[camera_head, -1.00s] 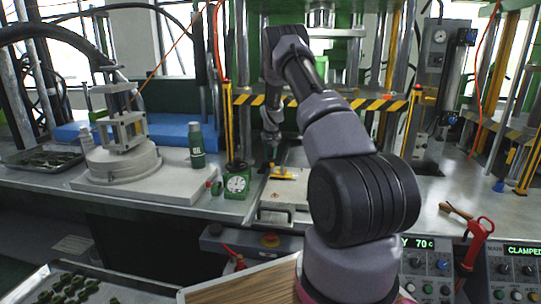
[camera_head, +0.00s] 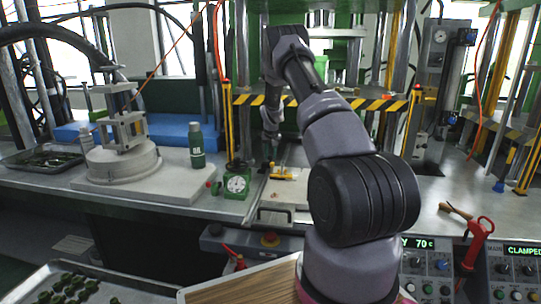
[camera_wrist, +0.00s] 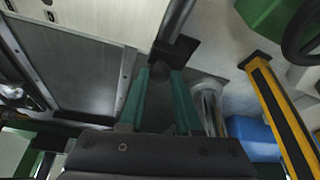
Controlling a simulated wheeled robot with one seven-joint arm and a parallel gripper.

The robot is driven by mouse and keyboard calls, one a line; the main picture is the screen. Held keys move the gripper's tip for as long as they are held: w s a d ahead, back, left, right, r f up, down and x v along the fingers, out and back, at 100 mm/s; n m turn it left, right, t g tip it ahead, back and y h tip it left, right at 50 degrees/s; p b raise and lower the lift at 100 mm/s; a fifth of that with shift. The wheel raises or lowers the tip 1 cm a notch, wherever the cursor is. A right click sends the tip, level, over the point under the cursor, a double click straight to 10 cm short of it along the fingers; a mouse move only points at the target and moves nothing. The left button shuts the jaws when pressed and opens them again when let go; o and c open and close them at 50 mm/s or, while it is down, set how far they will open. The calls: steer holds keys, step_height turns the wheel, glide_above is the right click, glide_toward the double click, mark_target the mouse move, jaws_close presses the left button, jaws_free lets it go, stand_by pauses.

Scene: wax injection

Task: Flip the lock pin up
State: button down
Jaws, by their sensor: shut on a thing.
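My gripper (camera_wrist: 162,92) shows in the wrist view as two green fingers, closed around a small dark rounded piece (camera_wrist: 160,69), which I take to be the lock pin. This piece sits at the fingertips, just below a black block (camera_wrist: 175,50) on a grey rod (camera_wrist: 178,18). In the head view my gripper (camera_head: 266,164) is low over the bench, just left of a small yellow part (camera_head: 283,173) on a pale plate (camera_head: 275,200). The pin cannot be made out clearly in the head view, and its tilt cannot be told.
A green dial gauge (camera_head: 236,184) stands close left of my gripper. A green bottle (camera_head: 196,146) and a round grey fixture (camera_head: 122,160) are farther left. A striped bar (camera_head: 320,101) crosses behind my arm. A yellow post (camera_wrist: 280,112) stands right in the wrist view.

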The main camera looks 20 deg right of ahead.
steer(key=shift+r, duration=1.3)
steer(key=shift+w, duration=0.1)
steer(key=c, duration=0.6)
jaws_free()
steer(key=shift+r, duration=0.1)
steer(key=v, duration=1)
steer(key=shift+s+r, duration=0.25)
steer(key=shift+r, duration=0.05)
steer(key=shift+a, duration=0.1)
